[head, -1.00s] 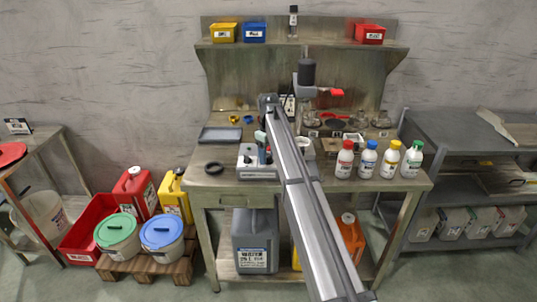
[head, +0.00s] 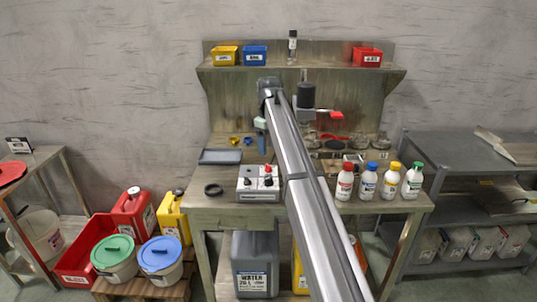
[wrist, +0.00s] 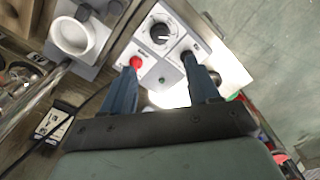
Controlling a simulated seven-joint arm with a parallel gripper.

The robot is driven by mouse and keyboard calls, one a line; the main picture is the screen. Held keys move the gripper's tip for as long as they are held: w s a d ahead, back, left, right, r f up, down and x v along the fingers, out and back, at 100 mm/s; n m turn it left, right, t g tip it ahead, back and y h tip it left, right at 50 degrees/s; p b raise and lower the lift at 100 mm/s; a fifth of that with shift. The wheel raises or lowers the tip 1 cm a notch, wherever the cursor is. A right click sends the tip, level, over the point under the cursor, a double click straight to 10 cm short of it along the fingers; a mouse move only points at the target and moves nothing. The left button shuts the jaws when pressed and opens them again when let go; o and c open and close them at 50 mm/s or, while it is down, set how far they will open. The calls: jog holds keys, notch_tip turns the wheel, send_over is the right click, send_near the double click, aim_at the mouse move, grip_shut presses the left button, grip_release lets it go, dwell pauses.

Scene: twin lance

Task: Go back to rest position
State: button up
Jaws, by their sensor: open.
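My gripper (head: 261,140) hangs from my raised arm above the workbench, behind the control box in the head view. In the wrist view, the two blue fingers of my gripper (wrist: 162,66) are spread apart with nothing held between them. The white control box (head: 258,194) stands on the bench front, with a red button and dark knobs on top. In the wrist view, the control box (wrist: 158,48) shows beyond the fingertips, with its black knob and red button. I cannot tell the exact gap between fingers and box.
Several white bottles (head: 367,181) with coloured caps stand at the bench's right. A black ring (head: 213,190) and a grey tray (head: 220,156) lie at the left. A shelf (head: 320,71) with small bins runs along the back. The air above the bench's left side is clear.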

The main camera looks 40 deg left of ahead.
jog(key=shift+r, duration=0.35)
dwell(0.3)
